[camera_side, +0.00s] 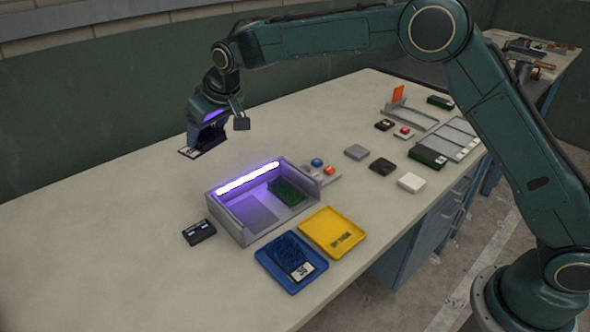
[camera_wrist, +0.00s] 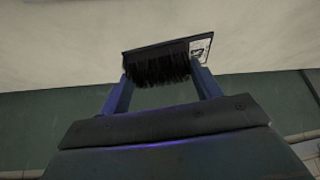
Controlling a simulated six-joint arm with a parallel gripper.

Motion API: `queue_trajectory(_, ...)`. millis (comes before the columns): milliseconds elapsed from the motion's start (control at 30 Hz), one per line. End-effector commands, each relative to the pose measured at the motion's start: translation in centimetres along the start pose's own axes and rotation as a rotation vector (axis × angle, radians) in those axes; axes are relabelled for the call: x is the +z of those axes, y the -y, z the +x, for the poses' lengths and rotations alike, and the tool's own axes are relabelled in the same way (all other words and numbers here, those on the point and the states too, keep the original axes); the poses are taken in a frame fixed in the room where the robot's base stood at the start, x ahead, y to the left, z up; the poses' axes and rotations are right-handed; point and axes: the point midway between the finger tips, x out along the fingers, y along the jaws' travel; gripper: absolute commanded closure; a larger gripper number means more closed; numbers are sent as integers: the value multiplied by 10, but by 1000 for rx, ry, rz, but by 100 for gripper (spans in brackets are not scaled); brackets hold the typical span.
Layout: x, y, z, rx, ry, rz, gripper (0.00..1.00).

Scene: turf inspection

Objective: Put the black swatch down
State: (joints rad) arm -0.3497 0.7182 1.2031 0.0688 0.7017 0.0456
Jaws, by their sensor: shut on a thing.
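The black swatch (camera_wrist: 158,66) is a dark, bristly piece on a flat base with a white printed label at its right end in the wrist view. My gripper (camera_wrist: 163,88) is shut on it, one finger at each side. In the side view my gripper (camera_side: 207,133) is at the left, near the back of the table. The swatch (camera_side: 192,153) shows there partly, with its label at the left. I cannot tell whether its underside touches the table.
A grey tray (camera_side: 230,226) with a lit purple bar (camera_side: 248,178) holds a green swatch (camera_side: 286,191). A black device (camera_side: 199,232) lies left. The table's left is clear.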

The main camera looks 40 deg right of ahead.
Motion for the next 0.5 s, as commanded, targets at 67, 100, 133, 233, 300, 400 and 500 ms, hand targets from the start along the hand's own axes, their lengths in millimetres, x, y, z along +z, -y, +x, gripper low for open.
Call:
queue_trajectory(67, -9, 17, 2, -7, -1, -13, 60)
queue_trajectory(100, -13, 25, 3, -10, -1, -18, 60)
queue_trajectory(133, -16, 31, 2, -13, -1, -23, 60)
queue_trajectory(233, -24, 51, 3, -21, -1, -36, 60)
queue_trajectory(300, -29, 64, 3, -26, -1, -45, 60)
queue_trajectory(400, -35, 85, 2, -34, -1, -59, 60)
queue_trajectory(500, -40, 106, 1, -42, -1, -72, 60)
